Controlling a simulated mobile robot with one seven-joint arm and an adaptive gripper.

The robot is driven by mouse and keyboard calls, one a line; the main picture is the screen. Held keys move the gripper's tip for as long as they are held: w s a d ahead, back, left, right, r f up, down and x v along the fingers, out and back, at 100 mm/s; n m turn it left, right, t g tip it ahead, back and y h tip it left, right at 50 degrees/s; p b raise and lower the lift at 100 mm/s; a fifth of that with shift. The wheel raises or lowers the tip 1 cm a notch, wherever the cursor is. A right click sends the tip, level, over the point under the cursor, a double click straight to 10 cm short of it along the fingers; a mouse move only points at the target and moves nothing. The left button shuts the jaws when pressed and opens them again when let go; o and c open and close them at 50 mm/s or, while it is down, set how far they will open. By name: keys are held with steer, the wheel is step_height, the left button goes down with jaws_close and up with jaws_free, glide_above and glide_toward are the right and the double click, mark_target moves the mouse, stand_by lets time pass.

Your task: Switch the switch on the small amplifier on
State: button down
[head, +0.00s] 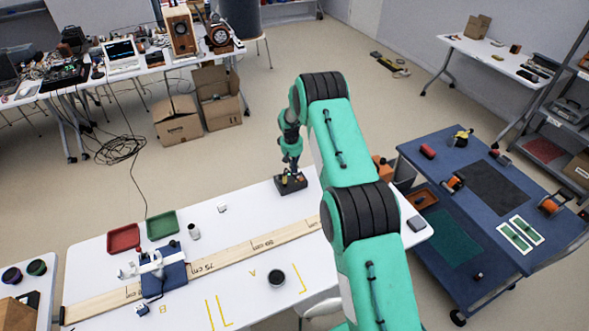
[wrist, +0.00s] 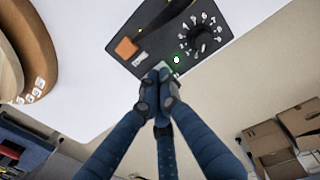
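The small amplifier (head: 291,184) is a dark grey box at the far edge of the white table in the head view. In the wrist view the amplifier (wrist: 150,25) shows a black knob (wrist: 203,37) ringed by white numbers, an orange part and a small white spot ringed in green. My gripper (head: 289,170) points down at it. In the wrist view my gripper (wrist: 159,88) has its blue fingers drawn together, tips at the box's near edge, over a pale patch. Contact is unclear. I cannot make out the switch or its position.
A wooden measuring plank (head: 230,255) runs along the white table (head: 200,300). Red (head: 123,239) and green (head: 162,225) trays lie left, near a blue clamp-like device (head: 165,272). A blue cart (head: 470,200) stands right. Cardboard boxes (head: 178,120) stand on the floor beyond.

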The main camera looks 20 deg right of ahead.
steer(key=shift+s+f, duration=0.5)
steer(key=shift+f, duration=0.25)
steer(key=shift+s+d+b, duration=0.1)
steer(key=shift+d+b, duration=0.2)
steer(key=shift+d, duration=0.45)
step_height(320, 180, up, 16)
steer(key=w+a+p, duration=0.1)
steer(key=shift+a+f, duration=0.15)
steer(key=shift+f, duration=0.1)
steer(key=shift+r, duration=0.15)
stand_by(0.4)
